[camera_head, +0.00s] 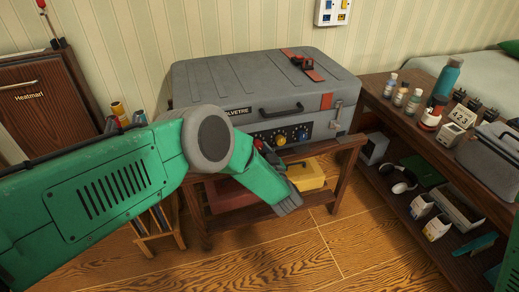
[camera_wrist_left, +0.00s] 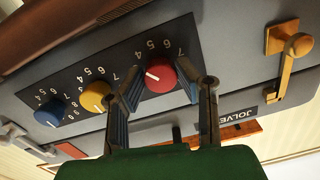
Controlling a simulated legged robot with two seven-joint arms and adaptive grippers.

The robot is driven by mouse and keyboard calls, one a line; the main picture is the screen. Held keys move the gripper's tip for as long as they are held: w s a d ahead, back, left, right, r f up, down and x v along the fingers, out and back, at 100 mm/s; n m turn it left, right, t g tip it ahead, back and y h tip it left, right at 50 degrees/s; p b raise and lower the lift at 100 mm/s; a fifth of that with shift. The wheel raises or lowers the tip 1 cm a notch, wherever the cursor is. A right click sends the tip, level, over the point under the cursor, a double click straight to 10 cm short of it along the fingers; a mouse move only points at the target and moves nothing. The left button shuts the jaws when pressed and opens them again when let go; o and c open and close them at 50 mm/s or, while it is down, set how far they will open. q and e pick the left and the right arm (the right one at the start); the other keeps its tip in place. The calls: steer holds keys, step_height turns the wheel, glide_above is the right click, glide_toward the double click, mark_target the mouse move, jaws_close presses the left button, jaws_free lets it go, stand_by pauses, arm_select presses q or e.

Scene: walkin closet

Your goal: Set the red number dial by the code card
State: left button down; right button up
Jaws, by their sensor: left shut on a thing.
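The red number dial (camera_wrist_left: 161,75) is on the dark panel of a grey case, beside a yellow dial (camera_wrist_left: 96,96) and a blue dial (camera_wrist_left: 48,113). My left gripper (camera_wrist_left: 158,80) is shut on the red dial, one finger on each side. The dial's white mark shows; the digits around it are partly hidden by the fingers. In the head view my left gripper (camera_head: 268,154) is at the case front and largely covers the red dial. A white card with blue and yellow squares (camera_head: 333,12), perhaps the code card, is on the wall, cut off above. My right gripper is out of view.
The grey case (camera_head: 250,80) stands on a wooden bench (camera_head: 335,165), with a yellow box (camera_head: 310,175) below. A wooden shelf (camera_head: 375,100) at right holds bottles and several small things. Bare floor (camera_head: 350,240) lies in front.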

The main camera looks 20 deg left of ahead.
arm_select(q)
steer(key=c, duration=1.2)
jaws_free()
steer(key=shift+d, duration=0.1)
steer(key=v, duration=1.1)
steer(key=shift+s+d, duration=0.25)
steer(key=shift+s, duration=0.1)
